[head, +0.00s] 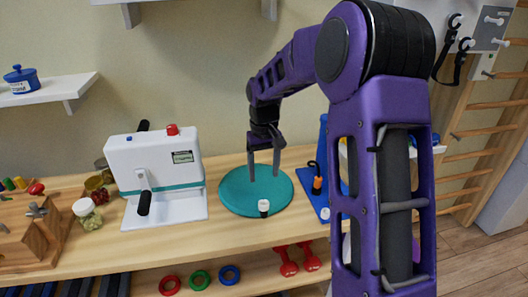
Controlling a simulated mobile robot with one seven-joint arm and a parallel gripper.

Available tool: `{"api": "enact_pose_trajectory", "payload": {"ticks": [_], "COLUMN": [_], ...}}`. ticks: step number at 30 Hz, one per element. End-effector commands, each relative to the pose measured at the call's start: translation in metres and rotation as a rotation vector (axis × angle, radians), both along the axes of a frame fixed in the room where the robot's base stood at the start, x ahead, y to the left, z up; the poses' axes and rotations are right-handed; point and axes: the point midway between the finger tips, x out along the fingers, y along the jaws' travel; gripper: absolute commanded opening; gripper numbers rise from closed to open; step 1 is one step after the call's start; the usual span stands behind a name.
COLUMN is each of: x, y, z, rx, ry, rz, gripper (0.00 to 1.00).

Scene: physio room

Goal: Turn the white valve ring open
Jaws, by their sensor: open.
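A small black fitting with a white ring-like top (264,203), which looks like the valve, stands at the front edge of a round teal cushion (236,199) on the wooden bench. Its turned position is too small to tell. My gripper (263,177) points down over the cushion, behind the white ring in the picture. Its two fingers are apart with nothing between them. Whether the fingertips touch the cushion cannot be told.
A white machine (155,165) with black handles stands left of the cushion. A blue stand (309,191) with an orange-and-black part is close on the right, partly behind my arm. Jars (87,213) and a wooden block (28,235) are further left. Bare bench (240,231) lies in front.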

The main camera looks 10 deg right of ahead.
Motion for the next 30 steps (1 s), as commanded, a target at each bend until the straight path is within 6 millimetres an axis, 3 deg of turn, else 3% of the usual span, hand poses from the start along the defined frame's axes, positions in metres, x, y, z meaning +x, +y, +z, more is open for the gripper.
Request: {"api": "enact_pose_trajectory", "payload": {"ticks": [3,9,30], "x": [0.001,0.000,0.000], "y": [0.000,0.000,0.000], "z": [0.027,0.053,0.059], "rx": [-0.002,0.000,0.000], "ry": [-0.003,-0.001,0.001], "rz": [0.000,0.001,0.001], "gripper": [0.71,0.71,0.71]}}
